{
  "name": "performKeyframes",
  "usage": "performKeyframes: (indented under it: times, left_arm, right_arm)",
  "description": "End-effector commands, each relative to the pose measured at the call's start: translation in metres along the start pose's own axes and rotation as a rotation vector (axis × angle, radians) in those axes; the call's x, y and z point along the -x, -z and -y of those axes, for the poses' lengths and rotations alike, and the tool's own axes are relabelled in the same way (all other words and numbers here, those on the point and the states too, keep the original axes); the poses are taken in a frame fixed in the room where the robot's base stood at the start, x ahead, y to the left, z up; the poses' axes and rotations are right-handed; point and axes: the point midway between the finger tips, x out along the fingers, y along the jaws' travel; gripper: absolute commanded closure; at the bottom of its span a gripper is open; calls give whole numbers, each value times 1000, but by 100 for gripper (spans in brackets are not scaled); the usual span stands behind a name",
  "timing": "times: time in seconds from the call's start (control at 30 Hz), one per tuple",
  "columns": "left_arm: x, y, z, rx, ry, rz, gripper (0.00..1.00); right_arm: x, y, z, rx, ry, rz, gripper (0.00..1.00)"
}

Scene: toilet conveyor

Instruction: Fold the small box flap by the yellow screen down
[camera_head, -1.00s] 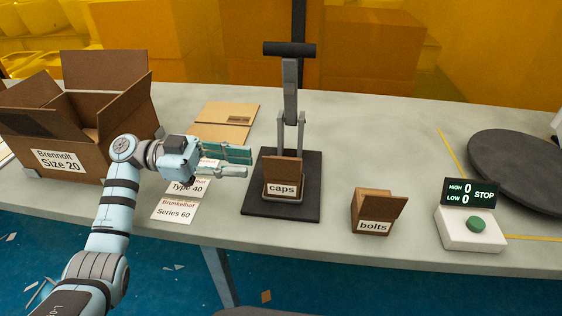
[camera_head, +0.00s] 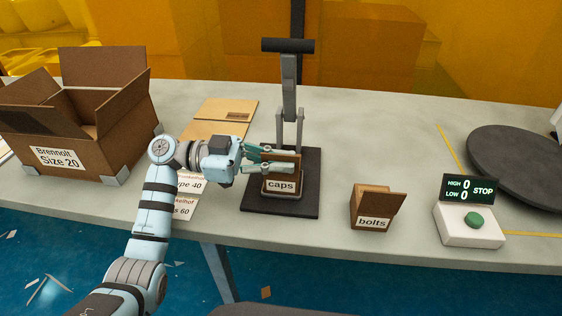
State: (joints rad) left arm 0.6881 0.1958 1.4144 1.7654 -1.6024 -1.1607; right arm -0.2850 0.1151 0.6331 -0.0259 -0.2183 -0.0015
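The small brown "caps" box (camera_head: 281,185) stands on the black base plate of the lever press. Its flap stands up at the back and is partly hidden by my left gripper (camera_head: 280,160). The gripper's two fingers are apart, one above the other, pointing right and overlapping the flap in the picture. I cannot tell whether they touch it. The small "bolts" box (camera_head: 371,222) stands on the table to the right, with a raised flap (camera_head: 386,203) tilted to the right. The yellow see-through screen (camera_head: 200,40) is behind the table. My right gripper is not in view.
The press (camera_head: 289,85) has an upright lever behind the caps box. A large open carton (camera_head: 115,130) stands left, flat cardboard (camera_head: 218,120) behind my arm. Labels lie under the gripper. A button box (camera_head: 470,230) and black disc (camera_head: 520,165) are right.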

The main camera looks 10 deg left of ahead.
Motion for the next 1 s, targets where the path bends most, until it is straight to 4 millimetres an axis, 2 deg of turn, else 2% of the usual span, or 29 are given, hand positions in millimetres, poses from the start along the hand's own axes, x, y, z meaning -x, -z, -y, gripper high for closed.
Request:
performKeyframes:
  times: [0.37, 1.0]
  left_arm:
    - [0, 1, 3, 79, 0, 0, 100]
    - [0, -3, 18, 515, -1, 0, 100]
  right_arm:
    - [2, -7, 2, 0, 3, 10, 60]
    - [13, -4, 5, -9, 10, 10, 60]
